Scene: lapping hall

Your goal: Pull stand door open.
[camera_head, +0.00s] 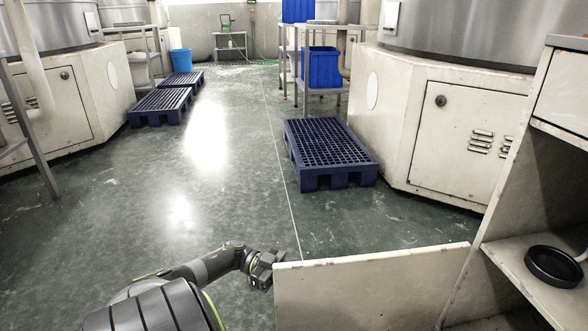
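The stand (500,240) is at the right edge, a worn cream cabinet with open shelving. Its door (370,291) is a cream panel that juts out to the left from the stand, so it stands open. The lower part of the door is cut off by the picture's bottom edge. My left gripper (266,270) is at the door's free left edge, touching it or very close. Its fingers are dark and small, and I cannot tell whether they grip the edge. My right gripper is not in view.
A black bowl (554,266) sits on the stand's shelf. A blue pallet (328,152) lies on the floor ahead, beside a large cream machine base (440,130). More blue pallets (160,105) lie at the far left. The green floor (150,200) between is clear.

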